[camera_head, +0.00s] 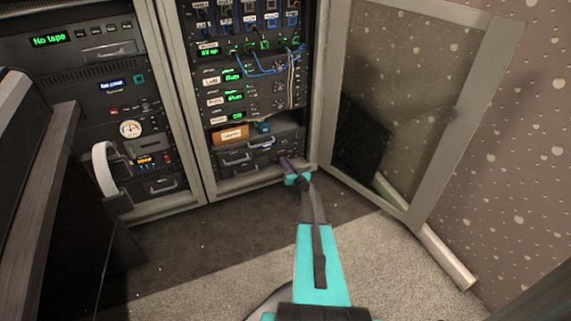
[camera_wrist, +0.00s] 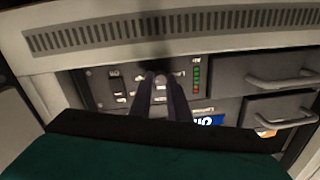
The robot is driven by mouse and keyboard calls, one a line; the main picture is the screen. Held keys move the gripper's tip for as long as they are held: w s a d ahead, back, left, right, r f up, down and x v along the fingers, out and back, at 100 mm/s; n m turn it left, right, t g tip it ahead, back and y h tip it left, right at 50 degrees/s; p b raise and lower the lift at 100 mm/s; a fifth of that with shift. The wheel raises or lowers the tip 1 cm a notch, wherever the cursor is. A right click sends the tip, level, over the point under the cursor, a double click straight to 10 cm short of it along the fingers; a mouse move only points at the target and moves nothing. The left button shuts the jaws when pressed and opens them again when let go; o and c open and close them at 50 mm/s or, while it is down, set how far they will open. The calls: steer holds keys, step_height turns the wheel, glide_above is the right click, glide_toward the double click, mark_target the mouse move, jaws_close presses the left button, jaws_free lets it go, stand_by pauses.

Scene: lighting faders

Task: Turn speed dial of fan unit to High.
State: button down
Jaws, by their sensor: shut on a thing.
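The speed dial (camera_wrist: 160,79) is a small round knob on this panel. My gripper (camera_wrist: 160,85) has its two dark fingers on either side of the dial, shut on it. The fingers hide part of the dial and its marks, so I cannot read its setting. In the head view my gripper (camera_head: 287,164) is at the bottom of the right-hand rack, and it hides the dial there.
Grey drawers with handles (camera_wrist: 282,75) are beside the panel, and a vented strip (camera_wrist: 180,28) runs above it. In the head view the rack's glass door (camera_head: 405,100) stands open at the right. A left-hand rack (camera_head: 125,80) and clear carpet (camera_head: 215,265) also show.

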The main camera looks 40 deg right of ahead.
steer(key=shift+a, duration=0.15)
stand_by(0.3)
steer(key=c, duration=1.7)
jaws_free()
steer(key=shift+o, duration=0.2)
steer(key=p+v, duration=0.4)
steer(key=v, duration=0.9)
steer(key=shift+s, duration=0.35)
steer(key=shift+a, duration=0.1)
